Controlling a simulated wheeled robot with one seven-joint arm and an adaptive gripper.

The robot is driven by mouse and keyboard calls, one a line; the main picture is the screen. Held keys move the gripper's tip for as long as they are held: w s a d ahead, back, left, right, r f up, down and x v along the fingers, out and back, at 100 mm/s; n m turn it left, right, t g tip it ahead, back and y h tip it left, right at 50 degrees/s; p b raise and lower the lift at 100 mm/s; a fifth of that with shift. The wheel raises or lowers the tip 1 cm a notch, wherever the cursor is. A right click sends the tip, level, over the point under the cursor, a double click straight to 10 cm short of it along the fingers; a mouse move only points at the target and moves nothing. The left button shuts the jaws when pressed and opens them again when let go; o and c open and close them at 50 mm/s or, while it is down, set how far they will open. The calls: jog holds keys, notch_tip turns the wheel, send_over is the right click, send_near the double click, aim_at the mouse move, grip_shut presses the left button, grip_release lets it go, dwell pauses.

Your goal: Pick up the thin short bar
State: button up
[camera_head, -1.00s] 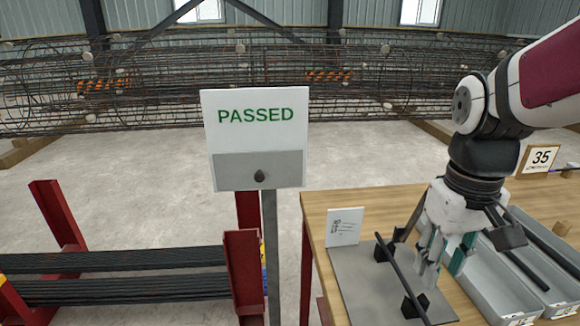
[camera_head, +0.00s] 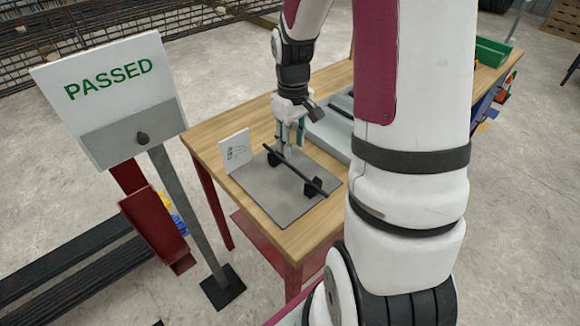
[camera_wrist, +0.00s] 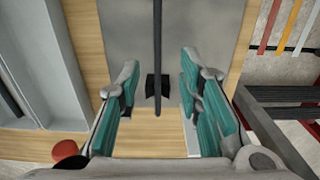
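A thin dark bar (camera_head: 296,170) rests across two black supports (camera_head: 313,187) on a grey plate (camera_head: 285,208) on the wooden table. My gripper (camera_head: 291,142) is above the plate by the far end of the bar, pointing down. In the wrist view the bar (camera_wrist: 157,35) runs between the two teal-padded fingers of my gripper (camera_wrist: 159,72), with clear gaps on both sides. The gripper is open and empty. How far the fingertips are above the bar is hard to tell. Another dark bar (camera_wrist: 9,103) lies in a grey tray at the left.
Grey trays (camera_head: 328,138) stand beside the plate, partly hidden by my arm. A small white card (camera_head: 235,150) stands at the plate's edge. A "PASSED" sign (camera_head: 110,95) on a post is left of the table. A green bin (camera_head: 493,52) is at the table's far end.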

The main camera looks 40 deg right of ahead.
aim_at(293, 167)
jog(key=shift+d+f, duration=0.2)
jog(key=shift+f, duration=3.6)
grip_shut()
